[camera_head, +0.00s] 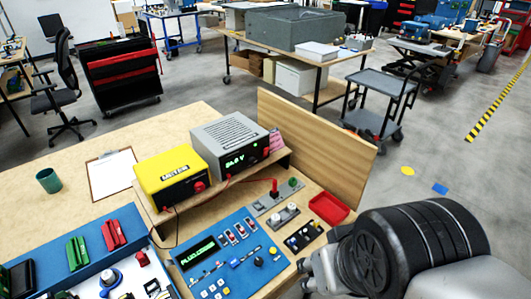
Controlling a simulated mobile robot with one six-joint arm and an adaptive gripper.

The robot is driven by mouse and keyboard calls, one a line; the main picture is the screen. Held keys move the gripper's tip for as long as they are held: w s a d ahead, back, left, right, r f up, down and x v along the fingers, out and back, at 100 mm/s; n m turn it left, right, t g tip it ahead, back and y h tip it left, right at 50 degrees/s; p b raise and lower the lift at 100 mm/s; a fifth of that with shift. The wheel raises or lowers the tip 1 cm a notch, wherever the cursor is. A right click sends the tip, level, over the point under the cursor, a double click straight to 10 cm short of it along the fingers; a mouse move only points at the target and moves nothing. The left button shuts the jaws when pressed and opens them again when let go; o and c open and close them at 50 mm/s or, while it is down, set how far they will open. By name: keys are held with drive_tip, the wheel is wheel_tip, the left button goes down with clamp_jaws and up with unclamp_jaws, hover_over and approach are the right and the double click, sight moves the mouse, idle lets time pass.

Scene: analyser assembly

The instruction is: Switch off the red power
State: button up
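A grey power supply (228,140) with a lit green display stands on a wooden shelf on the bench, with red parts on its front. A yellow box (166,180) stands to its left, with a red knob or switch (199,187) at its front right corner. A red upright part (274,186) stands on a small grey panel in front of the supply, beside a green one. I cannot tell which red part is the power control. My arm enters at the lower right; my gripper (322,272) is partly hidden behind it, right of the blue panel, apart from these parts. Its fingers are not clear.
A blue panel (222,262) with a display and switches lies in front of the shelf. A red tray (328,208) sits near my arm. A wooden board (325,135) rises behind the supply. A clipboard (111,174) and green cup (48,180) lie left.

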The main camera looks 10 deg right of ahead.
drive_tip(key=shift+w+a, duration=0.15)
drive_tip(key=shift+a, duration=0.05)
drive_tip(key=shift+c, duration=1.3)
drive_tip(key=w+a+m+y, duration=0.1)
drive_tip(key=w+m, duration=0.1)
drive_tip(key=w, duration=0.1)
drive_tip(key=w+a+r+m+y+p, duration=0.1)
drive_tip(key=w+a+m, duration=0.1)
drive_tip(key=w, duration=0.1)
drive_tip(key=w+a+m+g+y, duration=0.1)
drive_tip(key=w+a+m+y, duration=0.1)
drive_tip(key=w, duration=0.2)
drive_tip(key=shift+a+r+m+p, duration=0.15)
drive_tip(key=shift+r+m+p, duration=0.1)
drive_tip(key=shift+m+p, duration=0.05)
drive_tip(key=c, duration=0.7)
drive_tip(key=w+f+m+t+y+p, duration=0.1)
drive_tip(key=w+m+y, duration=0.1)
drive_tip(key=w+m, duration=0.5)
drive_tip(key=w, duration=0.5)
drive_tip(key=shift+w+y, duration=0.35)
drive_tip(key=shift+y, duration=0.05)
drive_tip(key=w+d+f+m+t+p, duration=0.1)
drive_tip(key=w+d+f+m+t, duration=0.1)
drive_tip(key=w+d+f+m, duration=0.5)
drive_tip(key=w+d+f+m+t+h+p, duration=0.1)
drive_tip(key=w+d+f+m+t, duration=0.2)
drive_tip(key=w+d+f+m, duration=0.4)
drive_tip(key=w+m, duration=0.2)
drive_tip(key=w, duration=0.3)
